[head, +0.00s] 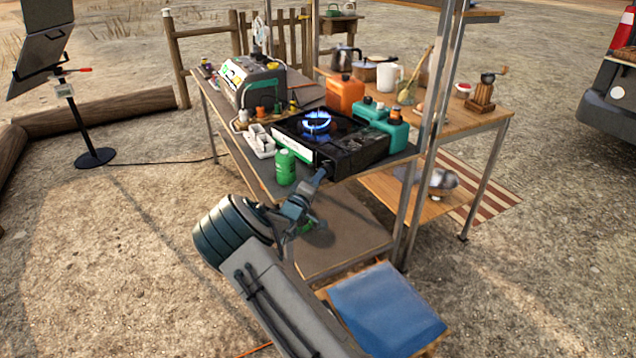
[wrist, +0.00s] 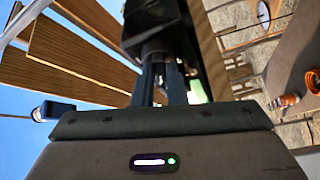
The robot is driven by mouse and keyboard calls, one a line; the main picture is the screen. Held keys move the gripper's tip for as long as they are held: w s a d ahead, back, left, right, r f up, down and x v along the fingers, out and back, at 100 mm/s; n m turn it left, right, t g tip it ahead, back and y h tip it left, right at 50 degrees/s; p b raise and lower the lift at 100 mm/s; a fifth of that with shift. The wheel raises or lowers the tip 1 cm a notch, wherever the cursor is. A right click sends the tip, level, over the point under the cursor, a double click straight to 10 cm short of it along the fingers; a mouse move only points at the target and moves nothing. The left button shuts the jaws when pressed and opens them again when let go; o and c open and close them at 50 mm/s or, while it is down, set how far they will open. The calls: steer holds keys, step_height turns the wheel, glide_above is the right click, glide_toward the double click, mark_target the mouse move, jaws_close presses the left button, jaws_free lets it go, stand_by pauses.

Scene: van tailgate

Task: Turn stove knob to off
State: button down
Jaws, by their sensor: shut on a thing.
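The black camp stove (head: 345,145) stands on the near table in the head view, and a blue flame (head: 317,122) burns on its burner. My gripper (head: 322,174) reaches up to the front of the stove at its near corner. In the wrist view the two fingers of my gripper (wrist: 171,85) are shut on the stove knob (wrist: 157,48), a dark round part below the black stove body (wrist: 155,20). In the head view the knob is hidden by my gripper. The knob's marks cannot be read.
A green gas can (head: 286,167) stands on the table just left of my gripper. A white power strip (head: 259,141), an orange canister (head: 345,98) and teal canisters (head: 390,125) are around the stove. A metal post (head: 425,150) rises to the right. A blue-topped stool (head: 385,308) stands below.

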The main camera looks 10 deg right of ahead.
stand_by(0.3)
steer(key=c, duration=1.5)
jaws_free()
steer(key=shift+o, duration=0.2)
steer(key=v, duration=1.4)
